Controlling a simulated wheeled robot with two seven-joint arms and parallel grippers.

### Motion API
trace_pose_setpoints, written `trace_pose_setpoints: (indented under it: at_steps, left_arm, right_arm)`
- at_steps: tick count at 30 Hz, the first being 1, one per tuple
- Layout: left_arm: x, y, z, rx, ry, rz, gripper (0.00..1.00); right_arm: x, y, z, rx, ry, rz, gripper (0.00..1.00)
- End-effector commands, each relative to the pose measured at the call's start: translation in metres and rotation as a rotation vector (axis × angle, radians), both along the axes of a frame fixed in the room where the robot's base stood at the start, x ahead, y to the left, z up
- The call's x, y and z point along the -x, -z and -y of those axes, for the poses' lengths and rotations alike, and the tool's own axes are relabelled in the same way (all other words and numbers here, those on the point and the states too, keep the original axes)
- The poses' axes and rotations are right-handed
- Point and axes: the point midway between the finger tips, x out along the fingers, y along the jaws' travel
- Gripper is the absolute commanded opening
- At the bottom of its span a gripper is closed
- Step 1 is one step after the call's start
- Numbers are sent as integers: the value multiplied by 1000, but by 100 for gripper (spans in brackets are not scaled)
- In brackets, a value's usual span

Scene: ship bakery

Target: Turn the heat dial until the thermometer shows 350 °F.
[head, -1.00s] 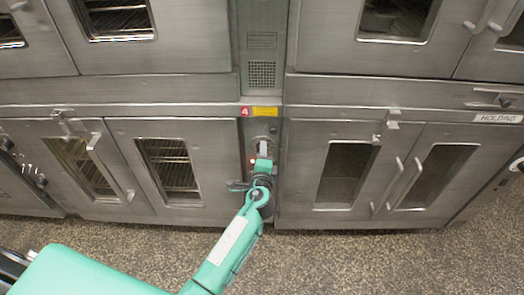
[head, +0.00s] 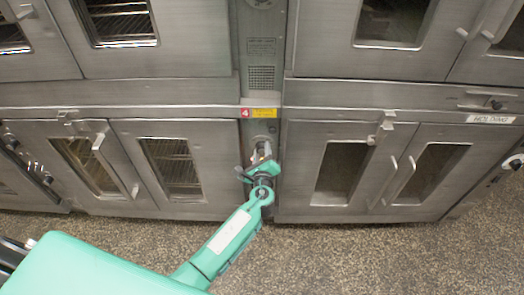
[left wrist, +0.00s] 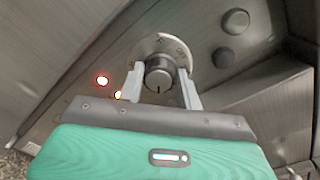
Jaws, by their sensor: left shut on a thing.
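The heat dial (left wrist: 158,76) is a round grey knob with a dark mark at its lower edge, on a pale round plate (left wrist: 172,46). My left gripper (left wrist: 160,84) has one finger on each side of the knob and is shut on it. In the head view my left gripper (head: 260,155) reaches the narrow control panel (head: 262,128) between the lower ovens, looks tilted, and mostly hides the dial. I cannot make out a thermometer reading in either view. My right gripper is not in view.
Steel oven doors with windows flank the panel, including a left door (head: 175,168) and a right door (head: 342,170) under a "HOLDING" label (head: 491,119). A red light (left wrist: 102,80) glows beside the dial, and a dark round button (left wrist: 235,21) is nearby. The speckled floor (head: 350,258) is clear.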

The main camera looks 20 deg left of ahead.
Motion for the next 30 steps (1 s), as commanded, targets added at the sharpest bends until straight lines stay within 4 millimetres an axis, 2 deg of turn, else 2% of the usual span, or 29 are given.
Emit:
trace_pose_setpoints:
  at_steps: [15, 16, 19, 30]
  left_arm:
    - [0, 1, -1, -19, -2, -8, 12]
    - [0, 1, -1, -19, -2, -8, 37]
    - [0, 1, -1, -20, -2, -7, 56]
    - [5, 1, 1, -20, 0, -7, 56]
  right_arm:
    - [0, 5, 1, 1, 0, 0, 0]
    - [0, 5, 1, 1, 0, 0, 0]
    - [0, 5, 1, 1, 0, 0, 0]
    - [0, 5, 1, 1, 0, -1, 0]
